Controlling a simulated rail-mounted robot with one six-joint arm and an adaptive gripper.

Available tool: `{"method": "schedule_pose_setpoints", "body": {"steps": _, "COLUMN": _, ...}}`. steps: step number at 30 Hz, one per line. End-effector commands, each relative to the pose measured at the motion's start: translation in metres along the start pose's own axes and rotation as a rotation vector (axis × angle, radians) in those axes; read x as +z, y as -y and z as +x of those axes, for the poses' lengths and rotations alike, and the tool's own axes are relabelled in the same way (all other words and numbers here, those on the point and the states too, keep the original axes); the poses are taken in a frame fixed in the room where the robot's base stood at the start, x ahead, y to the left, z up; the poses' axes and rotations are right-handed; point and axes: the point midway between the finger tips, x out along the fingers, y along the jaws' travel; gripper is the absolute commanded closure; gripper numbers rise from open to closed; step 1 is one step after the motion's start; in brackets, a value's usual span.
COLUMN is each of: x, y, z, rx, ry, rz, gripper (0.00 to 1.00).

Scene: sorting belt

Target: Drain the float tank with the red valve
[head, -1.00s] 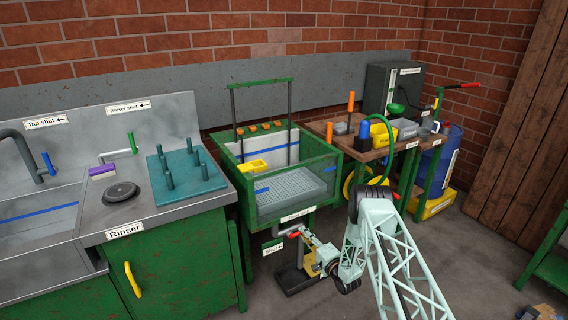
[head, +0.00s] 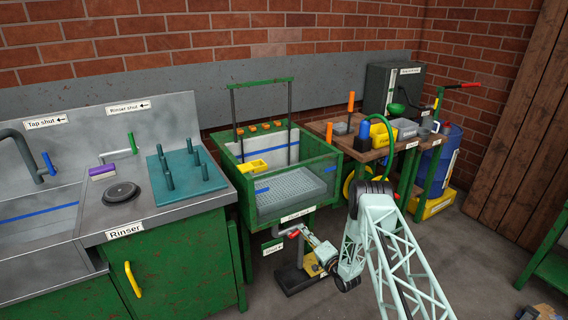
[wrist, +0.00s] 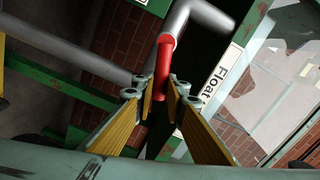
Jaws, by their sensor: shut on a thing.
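In the wrist view the red valve handle (wrist: 164,58) runs from the grey pipe (wrist: 180,22) down between the fingers. My gripper (head: 301,231) is at the handle, under the tank. Its yellow-sided fingers (wrist: 158,92) are shut on the end of the handle. The handle's tip is partly hidden between them.
A small sign (head: 272,247) hangs left of the valve, and a dark-based stand (head: 298,279) is on the floor below. The rinser cabinet (head: 180,262) is to the left. A wooden bench (head: 372,153) with tools stands at the right. The floor at right is mostly clear.

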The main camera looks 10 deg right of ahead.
Motion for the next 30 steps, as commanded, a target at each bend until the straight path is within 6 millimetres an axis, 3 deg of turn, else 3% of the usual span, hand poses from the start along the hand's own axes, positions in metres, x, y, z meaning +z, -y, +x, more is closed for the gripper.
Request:
{"method": "schedule_pose_setpoints", "body": {"steps": 8, "x": 0.002, "y": 0.003, "z": 0.000, "rx": -0.001, "ry": 0.003, "rz": -0.034, "gripper": 0.98}}
{"method": "schedule_pose_setpoints", "body": {"steps": 21, "x": 0.004, "y": 0.016, "z": 0.001, "rx": -0.001, "ry": 0.003, "rz": -0.244, "gripper": 0.98}}
{"method": "schedule_pose_setpoints", "body": {"steps": 30, "x": 0.004, "y": 0.016, "z": 0.001, "rx": -0.001, "ry": 0.003, "rz": -0.260, "gripper": 0.98}}
